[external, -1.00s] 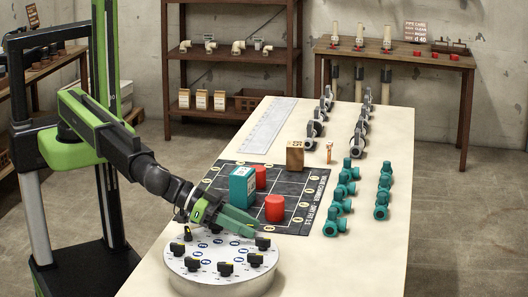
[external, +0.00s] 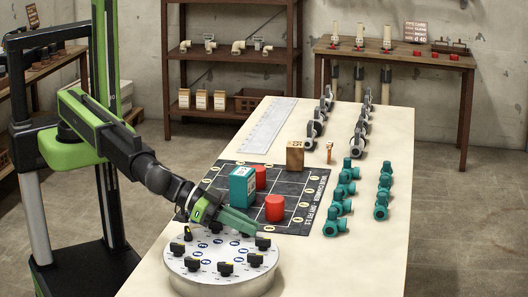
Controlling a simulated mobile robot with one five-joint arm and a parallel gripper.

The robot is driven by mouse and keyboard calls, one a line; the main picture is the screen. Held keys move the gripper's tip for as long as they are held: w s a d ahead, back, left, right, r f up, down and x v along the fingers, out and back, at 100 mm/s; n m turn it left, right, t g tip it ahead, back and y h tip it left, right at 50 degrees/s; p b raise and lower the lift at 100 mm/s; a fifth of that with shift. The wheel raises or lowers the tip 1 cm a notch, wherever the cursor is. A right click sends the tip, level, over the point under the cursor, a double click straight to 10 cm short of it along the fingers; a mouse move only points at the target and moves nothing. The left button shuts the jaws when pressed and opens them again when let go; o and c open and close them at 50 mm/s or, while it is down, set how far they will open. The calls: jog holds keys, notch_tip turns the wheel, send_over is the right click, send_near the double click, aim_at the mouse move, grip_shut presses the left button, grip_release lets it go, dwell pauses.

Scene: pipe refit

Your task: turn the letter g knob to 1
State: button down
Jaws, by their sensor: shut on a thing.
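The round silver dial plate (external: 206,268) stands at the near end of the table, with several black knobs with yellow marks around its rim and small blue labels. The letters are too small to read, so I cannot tell which knob is g. My gripper (external: 240,222) reaches over the far right part of the plate. Its green fingers are closed together, and what lies between them is hidden. A black knob (external: 263,243) shows just below and right of the fingertips. Another knob (external: 225,269) is at the near side of the plate.
Behind the plate lies a black grid mat (external: 292,184) bearing a teal box (external: 243,187), red cylinders (external: 274,208) and a brown block (external: 295,155). Teal pipe fittings (external: 335,227) and grey clamps stand to the right. The table's near right is clear.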

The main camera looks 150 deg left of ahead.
jog(key=shift+s, duration=0.1)
jog(key=m+t+h, duration=0.2)
jog(key=m+h, duration=0.1)
jog(key=shift+a, duration=0.1)
jog(key=m+h, duration=0.2)
jog(key=m+t+h, duration=0.1)
jog(key=m+h, duration=0.1)
jog(key=shift+t+h, duration=0.3)
jog(key=m+h, duration=0.3)
jog(key=shift+h, duration=0.3)
jog(key=shift+m+h, duration=0.6)
jog(key=shift+m, duration=0.1)
jog(key=c, duration=1.5)
grip_release()
